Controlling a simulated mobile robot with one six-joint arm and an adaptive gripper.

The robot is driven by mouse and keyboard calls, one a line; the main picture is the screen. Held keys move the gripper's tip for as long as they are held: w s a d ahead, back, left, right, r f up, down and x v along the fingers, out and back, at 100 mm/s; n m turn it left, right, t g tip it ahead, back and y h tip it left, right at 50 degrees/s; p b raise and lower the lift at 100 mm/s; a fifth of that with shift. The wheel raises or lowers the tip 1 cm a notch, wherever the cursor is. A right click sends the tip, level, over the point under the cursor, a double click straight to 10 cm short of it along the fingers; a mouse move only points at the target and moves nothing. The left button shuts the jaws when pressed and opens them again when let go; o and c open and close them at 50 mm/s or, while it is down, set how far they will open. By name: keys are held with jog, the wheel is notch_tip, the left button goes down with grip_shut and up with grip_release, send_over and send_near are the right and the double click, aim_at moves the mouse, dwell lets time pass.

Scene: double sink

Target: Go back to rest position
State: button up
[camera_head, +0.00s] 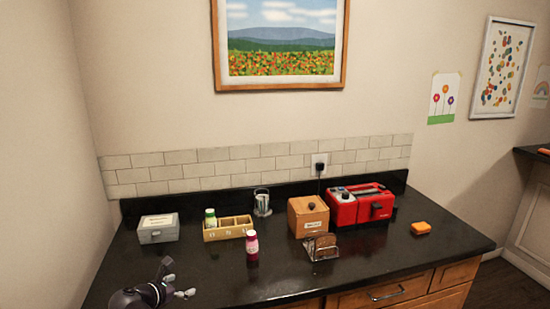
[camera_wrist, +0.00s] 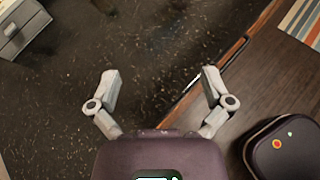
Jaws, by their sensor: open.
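My gripper (camera_head: 181,292) shows at the lower left of the head view, over the front left part of the dark counter (camera_head: 205,270). In the wrist view my gripper (camera_wrist: 157,85) has its two grey fingers spread wide apart, with only bare speckled counter (camera_wrist: 150,40) between them. It is open and empty. Nothing touches the fingers. The rest of my arm is mostly cut off by the bottom edge of the head view.
A grey box (camera_head: 158,229) stands behind my gripper.

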jog(key=w+d+f+m+g, duration=0.15)
jog(key=d+m, duration=0.25)
jog(key=d, duration=0.4)
jog(key=s+d+f+m+g, duration=0.1)
jog(key=d+f+m+g, duration=0.2)
jog(key=d+m, duration=0.35)
jog(key=w+d+f+m+g, duration=0.1)
jog(key=d+f+m+g, duration=0.15)
jog(key=d, duration=0.75)
jog(key=s+d+f+m+g+y, duration=0.1)
jog(key=s+d+m, duration=0.3)
jog(key=d+m, duration=0.4)
jog(key=s+d+f+m+g+y, duration=0.2)
jog(key=s+d+m+g+y, duration=0.1)
jog(key=d+m, duration=0.5)
jog(key=s+d+y, duration=0.1)
jog(key=s+d, duration=0.1)
jog(key=d, duration=0.1)
jog(key=shift+s+f+y, duration=0.15)
jog(key=shift+s+y, duration=0.05)
jog(key=shift+y, duration=0.1)
